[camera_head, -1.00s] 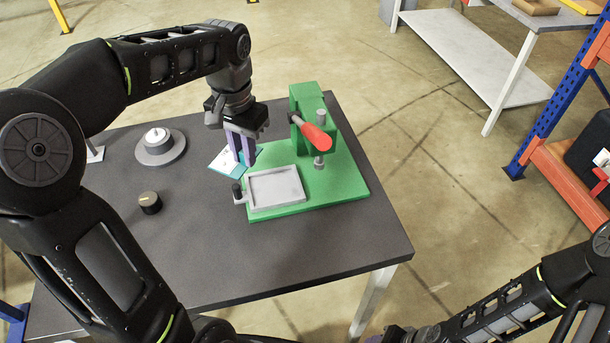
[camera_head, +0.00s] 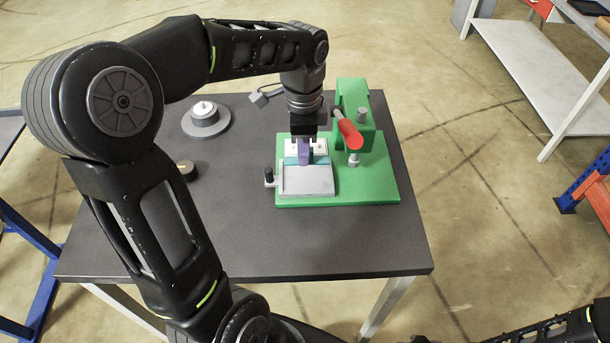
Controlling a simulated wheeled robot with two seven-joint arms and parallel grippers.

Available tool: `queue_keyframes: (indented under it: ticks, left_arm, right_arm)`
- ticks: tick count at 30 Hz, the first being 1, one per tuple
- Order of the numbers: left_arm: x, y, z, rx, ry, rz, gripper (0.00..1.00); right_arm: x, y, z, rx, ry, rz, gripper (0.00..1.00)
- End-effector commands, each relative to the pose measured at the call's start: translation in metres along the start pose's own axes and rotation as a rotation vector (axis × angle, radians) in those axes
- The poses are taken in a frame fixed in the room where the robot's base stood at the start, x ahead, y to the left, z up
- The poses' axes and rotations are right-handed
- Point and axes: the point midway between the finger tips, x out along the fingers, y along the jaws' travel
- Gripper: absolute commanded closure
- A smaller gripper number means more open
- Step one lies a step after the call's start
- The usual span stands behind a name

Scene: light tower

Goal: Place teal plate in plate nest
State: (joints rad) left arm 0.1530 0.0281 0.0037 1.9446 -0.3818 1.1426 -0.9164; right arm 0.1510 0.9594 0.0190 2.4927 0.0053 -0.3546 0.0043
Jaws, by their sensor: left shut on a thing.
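The teal plate (camera_head: 291,160) has a white patch on its top and is held by my left gripper (camera_head: 304,160). The gripper is shut on it and points down. The plate is over the rear part of the grey square plate nest (camera_head: 308,182), which sits on the green fixture base (camera_head: 376,183). The gripper hides part of the plate, and I cannot tell whether the plate touches the nest. My right gripper is not clearly in view; only my right arm shows at the bottom right.
A green upright block (camera_head: 357,112) with a red lever (camera_head: 350,134) stands right beside the gripper. A small black knob (camera_head: 269,175) is at the nest's left. A grey round stand (camera_head: 205,121) and a dark knob (camera_head: 187,170) are on the dark table (camera_head: 330,240), whose front is clear.

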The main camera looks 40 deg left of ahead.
Motion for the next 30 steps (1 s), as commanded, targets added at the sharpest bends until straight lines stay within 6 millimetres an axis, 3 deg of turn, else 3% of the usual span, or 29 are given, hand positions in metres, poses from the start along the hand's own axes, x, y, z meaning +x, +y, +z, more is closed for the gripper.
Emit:
queue_keyframes:
  ticks: [9,20,30]
  left_arm:
    - [0.049,0.0,0.001,-0.002,-0.002,0.002,1.0]
    - [0.054,0.0,0.0,-0.002,-0.001,0.001,1.0]
    - [0.089,0.0,0.0,-0.002,0.0,0.001,1.0]
  right_arm:
    - [-0.006,-0.002,0.001,0.002,-0.002,0.002,0.53]
    - [-0.006,-0.002,0.001,0.002,-0.002,0.002,0.53]
    - [-0.009,-0.003,0.001,0.003,-0.003,0.004,0.53]
